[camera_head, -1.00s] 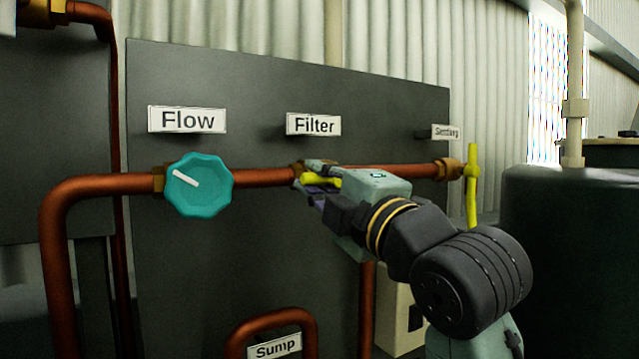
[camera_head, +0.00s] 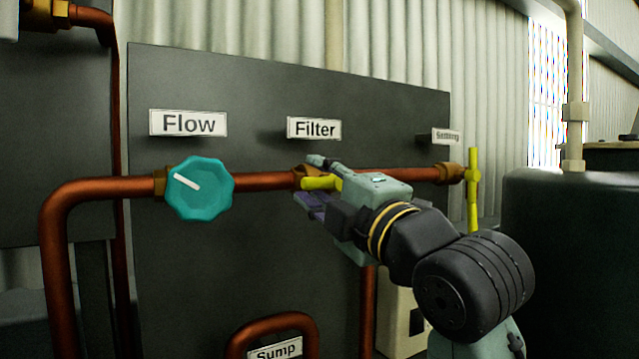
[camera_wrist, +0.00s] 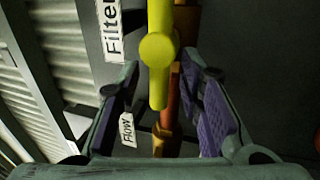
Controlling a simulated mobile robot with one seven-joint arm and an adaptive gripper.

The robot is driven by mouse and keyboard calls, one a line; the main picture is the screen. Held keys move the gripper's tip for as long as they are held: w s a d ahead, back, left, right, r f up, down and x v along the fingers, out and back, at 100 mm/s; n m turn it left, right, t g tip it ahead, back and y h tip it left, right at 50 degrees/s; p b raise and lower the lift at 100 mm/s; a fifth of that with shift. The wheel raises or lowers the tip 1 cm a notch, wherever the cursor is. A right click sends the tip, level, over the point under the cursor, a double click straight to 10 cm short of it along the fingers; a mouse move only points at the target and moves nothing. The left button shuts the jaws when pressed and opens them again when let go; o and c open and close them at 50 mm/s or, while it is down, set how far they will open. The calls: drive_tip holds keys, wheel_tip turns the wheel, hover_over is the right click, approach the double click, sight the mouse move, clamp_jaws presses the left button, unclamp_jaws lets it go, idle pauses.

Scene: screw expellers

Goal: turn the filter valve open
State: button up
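The filter valve's yellow handle (camera_head: 320,183) is on the copper pipe below the Filter label (camera_head: 314,128). In the head view it lies roughly level, partly hidden by my gripper. In the wrist view the handle (camera_wrist: 160,50) runs in line with the pipe behind it. My gripper (camera_head: 316,183) is open, with its fingers above and below the handle. In the wrist view the purple-padded fingers of my gripper (camera_wrist: 160,75) stand on either side of the handle, with visible gaps on both sides. The handle's far end is cut off by the wrist view's top edge.
A teal flow knob (camera_head: 200,188) is on the same pipe to the left. A yellow settling valve handle (camera_head: 473,190) stands upright at the right. A dark panel (camera_head: 220,270) is behind the pipes. A lower copper pipe (camera_head: 272,324) curves near the Sump label. A dark tank (camera_head: 570,260) is at right.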

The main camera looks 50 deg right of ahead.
drive_tip(key=v, duration=1.2)
drive_tip(key=shift+f, duration=0.1)
idle(0.4)
